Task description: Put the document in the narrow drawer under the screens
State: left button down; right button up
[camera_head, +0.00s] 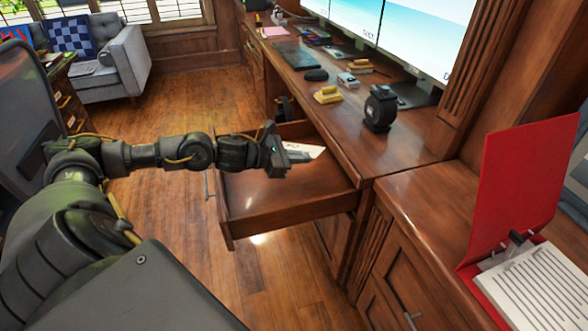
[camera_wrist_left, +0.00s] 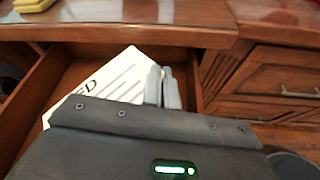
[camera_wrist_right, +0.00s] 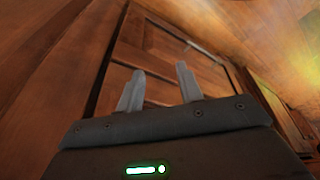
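The document (camera_wrist_left: 122,80) is a white sheet with dark lines and large letters, partly hidden by my left gripper. The narrow drawer (camera_head: 285,193) is pulled open under the desk with the screens. My left gripper (camera_wrist_left: 164,88) is over the drawer, its fingers close together at the document's right edge; it appears shut on it. In the head view the document (camera_head: 303,151) shows just right of the gripper (camera_head: 279,150), at the drawer's far side. Whether it touches the drawer floor is unclear. My right gripper (camera_wrist_right: 158,90) is open and empty before a wood panel.
The desk (camera_head: 395,152) carries a black tape dispenser (camera_head: 379,108), yellow items (camera_head: 327,95) and the screens (camera_head: 425,35). A red folder (camera_head: 522,190) with a paper stack stands at right. A grey sofa (camera_head: 108,62) is at the back left. Floor beside the drawer is clear.

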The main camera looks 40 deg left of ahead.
aim_at(287, 148)
pick_arm(q)
jog(key=w+a+f, duration=0.1)
jog(key=a+f, duration=0.1)
jog(key=f, duration=0.1)
jog(key=w+a+f, duration=0.1)
jog(key=w+f, duration=0.1)
jog(key=f, duration=0.1)
jog(key=w+a+f+b, duration=0.1)
jog(key=w+a+f, duration=0.1)
jog(key=f, duration=0.1)
jog(key=shift+a+f, duration=0.3)
jog(key=shift+f, duration=0.3)
pick_arm(e)
jog(key=shift+v, duration=1)
pick_arm(q)
jog(key=shift+f, duration=0.15)
pick_arm(e)
jog(key=shift+w, duration=0.15)
pick_arm(q)
jog(key=c, duration=1.7)
grip_release()
pick_arm(e)
jog(key=shift+r, duration=0.25)
